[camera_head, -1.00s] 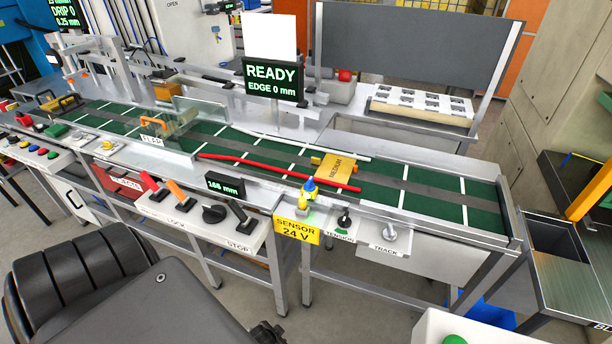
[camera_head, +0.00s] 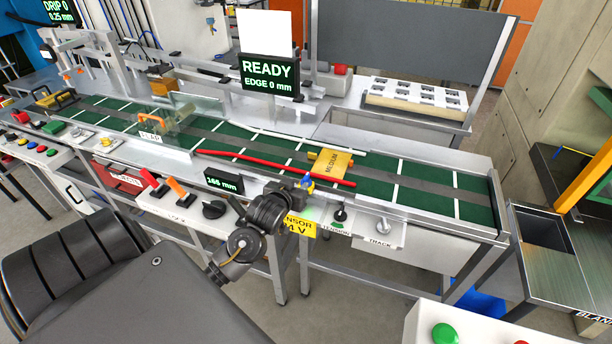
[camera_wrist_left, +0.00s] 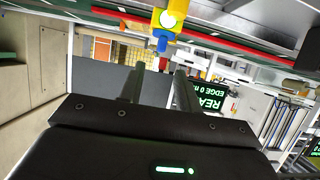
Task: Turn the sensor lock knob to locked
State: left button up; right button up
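The yellow sensor (camera_head: 304,192) with a blue knob (camera_head: 308,182) on it stands at the front edge of the conveyor, above the yellow SENSOR 24 V sign (camera_head: 299,226). In the left wrist view the sensor (camera_wrist_left: 166,20) is at the top, with its blue knob (camera_wrist_left: 162,43) facing my fingers. My left gripper (camera_wrist_left: 158,78) is open and empty, its two dark fingers apart and short of the knob. In the head view the left arm partly covers the sign. I cannot read the knob's lock position. My right gripper is not in view.
A black rotary knob (camera_head: 213,209) and an orange lever (camera_head: 177,188) sit left of my arm. The tension knob (camera_head: 340,215) and track knob (camera_head: 384,225) are close on the right.

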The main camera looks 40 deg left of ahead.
aim_at(306, 177)
pick_arm(q)
jog(key=p+x, duration=0.1)
jog(key=x, duration=0.8)
jog(key=shift+w+a+f+p, duration=0.1)
jog(key=shift+p, duration=0.25)
grip_shut()
